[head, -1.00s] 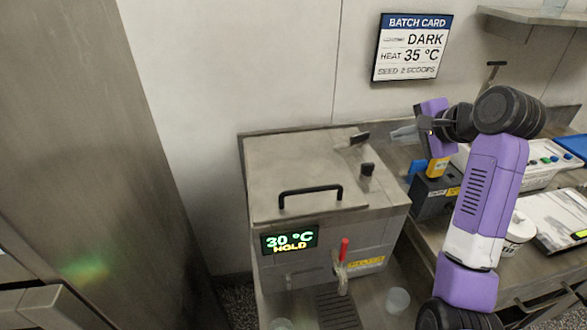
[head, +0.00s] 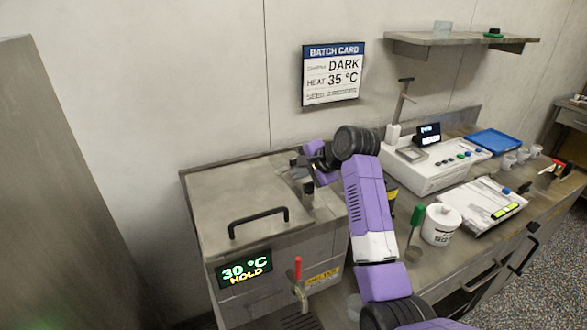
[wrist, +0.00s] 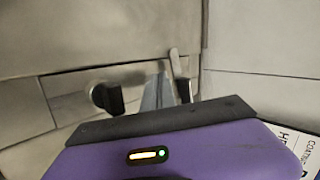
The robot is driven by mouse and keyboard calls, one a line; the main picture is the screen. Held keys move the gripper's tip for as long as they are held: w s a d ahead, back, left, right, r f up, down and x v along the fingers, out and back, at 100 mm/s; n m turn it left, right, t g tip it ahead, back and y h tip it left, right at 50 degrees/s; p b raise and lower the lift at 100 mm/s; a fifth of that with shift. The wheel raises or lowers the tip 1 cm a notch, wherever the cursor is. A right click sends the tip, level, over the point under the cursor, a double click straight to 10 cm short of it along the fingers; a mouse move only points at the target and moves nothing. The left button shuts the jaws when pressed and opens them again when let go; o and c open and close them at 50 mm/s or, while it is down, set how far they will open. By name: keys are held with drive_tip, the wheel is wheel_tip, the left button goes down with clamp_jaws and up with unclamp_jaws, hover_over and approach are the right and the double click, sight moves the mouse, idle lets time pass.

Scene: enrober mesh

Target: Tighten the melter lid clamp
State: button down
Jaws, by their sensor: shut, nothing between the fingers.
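The melter (head: 225,205) is a steel box with a flat lid, a black bar handle (head: 258,217) and a front display reading 30 °C HOLD. A black knob (head: 308,187) of the clamp stands at the lid's right side; it also shows in the wrist view (wrist: 108,97), left of my fingers. My gripper (head: 300,165) is over the lid's right part, close to the clamp. In the wrist view my gripper (wrist: 162,92) is shut and empty, its fingers partly hidden by its purple body. A lever-like piece (wrist: 181,75) shows just right of the fingers; I cannot tell whether they touch.
A red-handled tap (head: 298,270) is on the melter's front. A batch card (head: 333,73) hangs on the wall. On the bench to the right are a white tub (head: 441,225), a white machine (head: 435,165) and a blue tray (head: 494,142). A steel cabinet (head: 55,200) stands left.

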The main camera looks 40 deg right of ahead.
sight(284, 171)
drive_tip(key=shift+w, duration=1.15)
drive_tip(key=p, duration=0.1)
drive_tip(key=w+m+h+p, duration=0.1)
drive_tip(key=shift+a+r+m+p, duration=0.25)
drive_tip(key=shift+a+m+p, duration=0.05)
drive_tip(key=shift+a+p, duration=0.1)
drive_tip(key=shift+w+f, duration=0.15)
drive_tip(key=shift+w, duration=0.15)
drive_tip(key=shift+f, duration=0.1)
